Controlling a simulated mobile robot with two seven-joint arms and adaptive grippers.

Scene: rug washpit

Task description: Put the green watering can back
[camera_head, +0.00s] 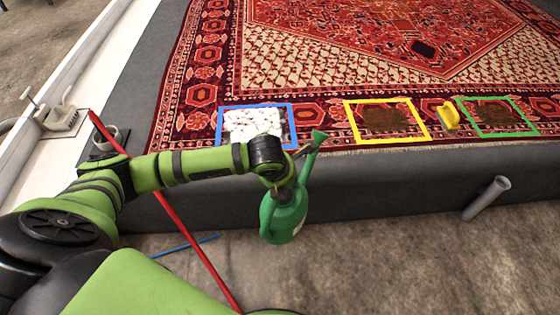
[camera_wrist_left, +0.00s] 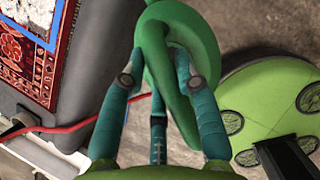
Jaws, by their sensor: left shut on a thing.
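The green watering can (camera_head: 284,217) hangs upright in front of the dark platform's side, over the floor, with its spout pointing up and to the right in the head view. My left gripper (camera_head: 283,192) is shut on it, mostly hidden behind my arm's end in that view. In the left wrist view, the gripper's fingers (camera_wrist_left: 167,70) close around the green handle of the watering can (camera_wrist_left: 181,45). My right gripper is in neither view.
A patterned rug (camera_head: 330,60) covers the platform (camera_head: 390,185). Blue (camera_head: 292,115), yellow (camera_head: 350,120) and green (camera_head: 470,118) frames lie along its near edge. A yellow brush (camera_head: 447,117) sits between two frames. A red pole (camera_head: 185,230) leans at left. A grey pipe (camera_head: 486,199) juts out at right.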

